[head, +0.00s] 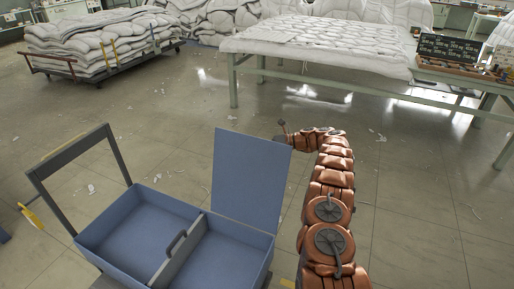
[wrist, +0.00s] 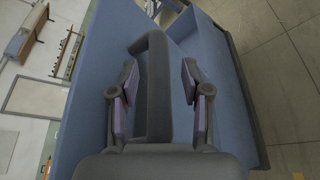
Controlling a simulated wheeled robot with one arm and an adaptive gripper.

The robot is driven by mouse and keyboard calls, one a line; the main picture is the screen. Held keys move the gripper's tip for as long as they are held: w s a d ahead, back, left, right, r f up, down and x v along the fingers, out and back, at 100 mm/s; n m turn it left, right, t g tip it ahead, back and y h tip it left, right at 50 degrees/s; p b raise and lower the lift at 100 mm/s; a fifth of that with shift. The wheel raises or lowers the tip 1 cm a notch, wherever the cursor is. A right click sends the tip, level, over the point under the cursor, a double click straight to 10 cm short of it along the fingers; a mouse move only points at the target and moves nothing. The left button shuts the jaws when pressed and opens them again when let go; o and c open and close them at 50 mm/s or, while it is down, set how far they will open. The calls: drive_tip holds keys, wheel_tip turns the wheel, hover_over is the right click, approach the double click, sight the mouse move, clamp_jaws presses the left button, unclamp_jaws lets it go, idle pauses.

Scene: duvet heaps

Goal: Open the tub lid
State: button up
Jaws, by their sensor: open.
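The blue tub (head: 120,245) stands at the lower left of the head view, with a divider that carries a dark handle (head: 176,243). Its lid (head: 250,180) is raised, standing steeply at the tub's right side, so the inside shows. My arm reaches up behind the lid, and the lid hides my gripper in the head view. In the wrist view my gripper (wrist: 158,92) is open, its two fingers apart on either side of a dark loop handle (wrist: 156,42) against a blue panel. I cannot tell whether the fingers touch the handle.
A dark upright frame (head: 80,170) stands at the tub's left. A table (head: 310,70) with a white duvet (head: 320,42) is at the back, and a cart of folded duvets (head: 95,45) is at the back left. The floor (head: 180,120) between is open, with small scraps.

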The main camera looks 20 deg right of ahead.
drive_tip(key=shift+d, duration=0.1)
drive_tip(key=v, duration=1.2)
idle(0.4)
